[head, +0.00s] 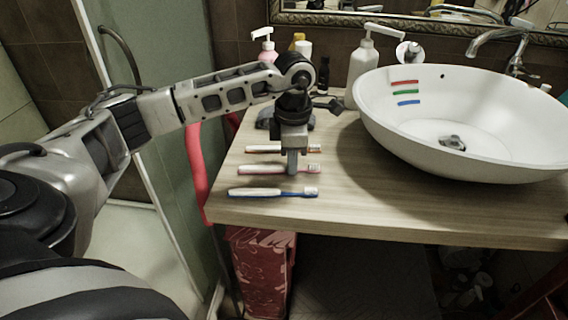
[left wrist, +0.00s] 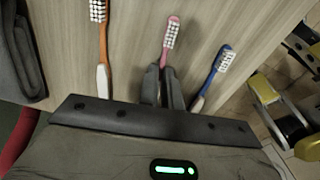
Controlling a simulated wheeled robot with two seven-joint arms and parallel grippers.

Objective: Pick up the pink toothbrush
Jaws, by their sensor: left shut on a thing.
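The pink toothbrush (head: 262,170) lies on the wooden counter, in the middle of three toothbrushes, its bristle end to the right. My left gripper (head: 291,171) points straight down over it and is shut on it near the head. In the left wrist view the pink toothbrush (left wrist: 172,38) sticks out beyond the fingers (left wrist: 161,85), its bristles showing; its handle is hidden by the gripper. It looks to be at or very near the counter surface. My right gripper is not in view.
An orange toothbrush (head: 262,149) lies behind, and a blue one (head: 258,193) lies in front near the counter's edge. A white basin (head: 480,160) stands to the right. Soap bottles (head: 362,65) stand at the back. The front right counter (head: 400,215) is clear.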

